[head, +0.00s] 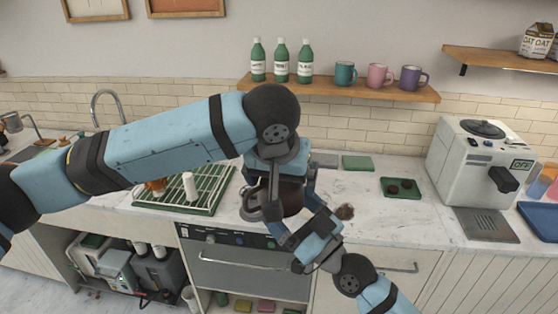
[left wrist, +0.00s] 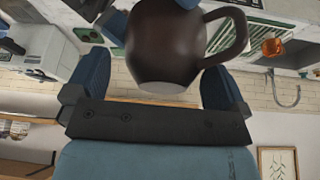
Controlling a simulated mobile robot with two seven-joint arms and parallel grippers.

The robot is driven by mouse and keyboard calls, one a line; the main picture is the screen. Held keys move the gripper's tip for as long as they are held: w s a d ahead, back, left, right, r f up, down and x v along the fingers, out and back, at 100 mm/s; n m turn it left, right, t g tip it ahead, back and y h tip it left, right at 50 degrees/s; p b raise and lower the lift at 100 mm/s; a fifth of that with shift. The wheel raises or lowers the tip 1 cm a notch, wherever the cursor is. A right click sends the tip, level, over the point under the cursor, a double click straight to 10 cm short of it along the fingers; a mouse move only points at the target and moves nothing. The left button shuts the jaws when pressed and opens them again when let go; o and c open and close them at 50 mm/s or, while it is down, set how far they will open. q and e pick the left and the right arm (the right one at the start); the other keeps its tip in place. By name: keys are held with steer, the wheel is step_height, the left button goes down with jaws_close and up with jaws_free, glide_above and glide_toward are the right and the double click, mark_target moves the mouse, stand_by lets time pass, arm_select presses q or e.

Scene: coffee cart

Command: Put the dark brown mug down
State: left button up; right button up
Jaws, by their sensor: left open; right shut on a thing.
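The dark brown mug (head: 291,197) is in the middle of the head view, in front of the counter, partly covered by my two grippers. In the left wrist view the dark brown mug (left wrist: 165,45) fills the top middle, its handle to the right. My left gripper (head: 280,188) is open, with its blue fingers on either side of the mug; it also shows in the left wrist view (left wrist: 158,82). My right gripper (head: 303,224) comes from below and is shut on the mug. Its exact contact is hidden.
A wire drying rack (head: 205,196) with a white bottle lies left on the counter. A green tray (head: 401,188) with dark round pieces and a white machine (head: 478,170) stand right. A small brown heap (head: 345,212) lies beside my grippers. Clear marble shows around the tray.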

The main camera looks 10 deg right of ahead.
mark_target(285, 188)
arm_select(q)
steer(key=shift+x, duration=1.75)
arm_select(e)
steer(key=shift+r, duration=0.1)
arm_select(q)
steer(key=shift+s, duration=0.1)
steer(key=shift+d, duration=0.1)
steer(key=c, duration=0.8)
arm_select(e)
steer(key=o, duration=0.8)
